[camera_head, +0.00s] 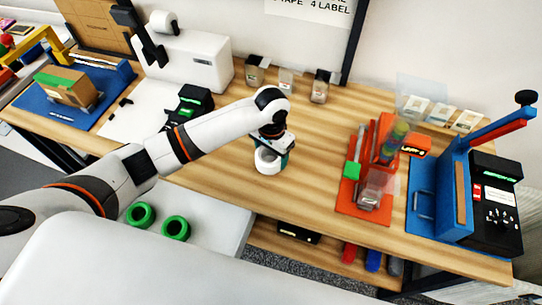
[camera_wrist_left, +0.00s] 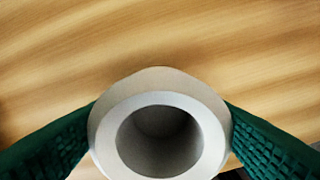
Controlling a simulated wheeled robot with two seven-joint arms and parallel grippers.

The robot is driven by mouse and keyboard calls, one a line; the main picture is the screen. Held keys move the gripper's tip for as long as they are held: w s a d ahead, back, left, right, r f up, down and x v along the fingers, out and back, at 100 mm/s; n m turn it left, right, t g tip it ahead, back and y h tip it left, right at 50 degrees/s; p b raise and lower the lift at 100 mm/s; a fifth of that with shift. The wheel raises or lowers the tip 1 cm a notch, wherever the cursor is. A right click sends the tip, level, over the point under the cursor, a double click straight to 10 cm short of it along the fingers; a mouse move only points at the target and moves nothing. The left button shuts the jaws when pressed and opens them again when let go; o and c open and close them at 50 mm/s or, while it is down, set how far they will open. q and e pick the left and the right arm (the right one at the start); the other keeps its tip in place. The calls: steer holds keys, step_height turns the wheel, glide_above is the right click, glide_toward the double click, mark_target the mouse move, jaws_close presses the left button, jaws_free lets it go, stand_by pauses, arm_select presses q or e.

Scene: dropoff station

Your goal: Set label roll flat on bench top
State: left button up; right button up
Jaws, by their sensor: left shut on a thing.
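The label roll (camera_head: 268,166) is a white ring with a wide hollow core. My left gripper (camera_head: 271,146) is shut on it from above, over the middle of the wooden bench top (camera_head: 310,195). In the left wrist view the roll (camera_wrist_left: 160,98) sits between the two green textured fingers of the gripper (camera_wrist_left: 160,118), with its open core facing the camera. Bare wood (camera_wrist_left: 150,40) shows behind it. I cannot tell whether the roll touches the bench; its underside is hidden. My right gripper is not in view.
An orange-red stand (camera_head: 362,202) with clear tubes and a blue fixture (camera_head: 425,205) stand to the right. A white machine (camera_head: 190,60) and small jars (camera_head: 319,88) are behind. Two green rings (camera_head: 175,228) lie on a pale surface in front. The wood around the roll is clear.

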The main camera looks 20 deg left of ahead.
mark_target(271, 160)
arm_select(q)
steer(key=shift+f, duration=1.45)
steer(key=shift+f, duration=0.1)
steer(key=o, duration=1)
steer(key=shift+o, duration=0.2)
step_height(271, 160, up, 12)
steer(key=shift+b, duration=0.45)
